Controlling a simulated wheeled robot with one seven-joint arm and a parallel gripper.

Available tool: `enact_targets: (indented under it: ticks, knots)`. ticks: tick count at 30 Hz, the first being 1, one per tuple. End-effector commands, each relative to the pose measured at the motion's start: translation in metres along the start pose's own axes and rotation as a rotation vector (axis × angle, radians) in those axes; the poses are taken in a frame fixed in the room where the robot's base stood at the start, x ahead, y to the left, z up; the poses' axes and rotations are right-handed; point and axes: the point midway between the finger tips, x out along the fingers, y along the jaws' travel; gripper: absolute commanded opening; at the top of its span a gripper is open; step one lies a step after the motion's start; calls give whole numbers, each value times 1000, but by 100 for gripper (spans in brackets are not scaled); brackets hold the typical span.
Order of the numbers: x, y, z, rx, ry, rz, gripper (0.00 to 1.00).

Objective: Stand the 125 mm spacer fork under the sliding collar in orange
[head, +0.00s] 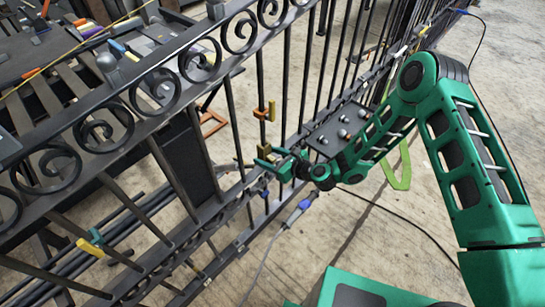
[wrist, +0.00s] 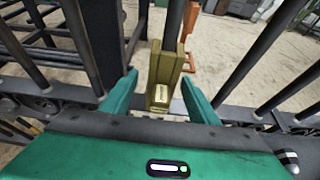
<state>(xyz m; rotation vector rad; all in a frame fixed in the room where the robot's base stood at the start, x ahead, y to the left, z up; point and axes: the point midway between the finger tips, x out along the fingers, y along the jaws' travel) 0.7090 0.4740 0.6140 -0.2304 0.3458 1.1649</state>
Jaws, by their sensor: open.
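In the head view a collar piece (head: 270,111), orange with a gold part beside it, sits on an upright bar of the gate above my gripper. My gripper (head: 262,163) is open low at the gate, with its fingers pointing left. In the wrist view a gold, channel-shaped piece with a small label, seemingly the spacer fork (wrist: 161,88), stands upright between the open green fingers (wrist: 160,92), at a dark bar. Small gaps show beside it.
The dark scrolled gate (head: 140,85) runs diagonally, its bars close around my gripper. A table of tools (head: 120,58) stands behind it. A yellow and teal clip (head: 90,243) is at lower left. An orange stand (wrist: 191,52) shows beyond the bar. Cables lie on the concrete floor.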

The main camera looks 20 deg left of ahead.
Motion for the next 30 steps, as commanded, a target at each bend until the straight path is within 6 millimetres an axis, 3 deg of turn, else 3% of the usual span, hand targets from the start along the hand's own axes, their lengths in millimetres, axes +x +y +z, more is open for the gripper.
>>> enact_targets:
  ticks: [5, 18, 30]
  knots:
    - [-20, -2, -1, 3, 1, -2, 55]
    - [-94, -2, 1, 4, -1, 0, 55]
    - [-106, -1, 2, 1, -4, 1, 55]
